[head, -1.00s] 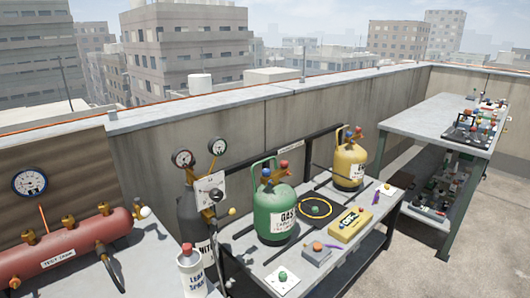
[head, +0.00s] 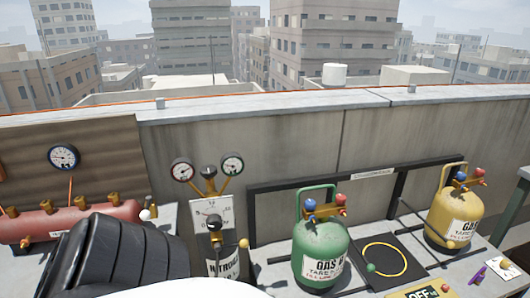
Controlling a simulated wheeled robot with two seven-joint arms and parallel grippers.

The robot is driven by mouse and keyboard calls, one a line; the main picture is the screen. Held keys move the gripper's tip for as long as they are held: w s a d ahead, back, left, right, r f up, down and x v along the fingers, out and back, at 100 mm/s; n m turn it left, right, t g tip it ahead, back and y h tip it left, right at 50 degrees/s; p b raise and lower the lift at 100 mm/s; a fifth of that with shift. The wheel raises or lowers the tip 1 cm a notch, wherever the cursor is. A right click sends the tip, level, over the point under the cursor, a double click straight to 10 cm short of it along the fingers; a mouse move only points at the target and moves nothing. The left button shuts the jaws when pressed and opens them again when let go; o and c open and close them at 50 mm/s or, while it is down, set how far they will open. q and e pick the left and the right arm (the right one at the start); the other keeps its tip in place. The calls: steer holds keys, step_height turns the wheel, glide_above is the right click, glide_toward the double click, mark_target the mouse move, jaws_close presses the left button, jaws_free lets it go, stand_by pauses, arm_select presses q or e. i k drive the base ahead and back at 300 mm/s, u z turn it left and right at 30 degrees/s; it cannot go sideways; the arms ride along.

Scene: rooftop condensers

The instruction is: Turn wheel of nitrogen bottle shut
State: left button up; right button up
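The nitrogen bottle (head: 224,266) stands behind the table edge, left of the green gas bottle, with its lower part hidden. Its white label is partly readable. Above it is a brass regulator with two round gauges (head: 182,170) and a dark round knob (head: 208,172) between them. A pale dial plate (head: 212,215) hangs below, with another dark knob (head: 214,222) in front. A yellow ball (head: 243,243) shows at the right. I cannot tell which dark knob is the wheel. Neither gripper is in view. A black ribbed part of mine fills the lower left.
A red test tank (head: 70,220) lies at the left. A green gas bottle (head: 320,255), a black mat with a yellow ring (head: 362,262), and a yellow gas bottle (head: 455,215) stand to the right. A concrete parapet (head: 290,140) runs behind.

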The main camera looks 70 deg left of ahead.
mark_target(208, 171)
steer(key=i, duration=0.6)
steer(key=u, duration=3.95)
steer(key=i, duration=0.5)
steer(key=u, duration=0.05)
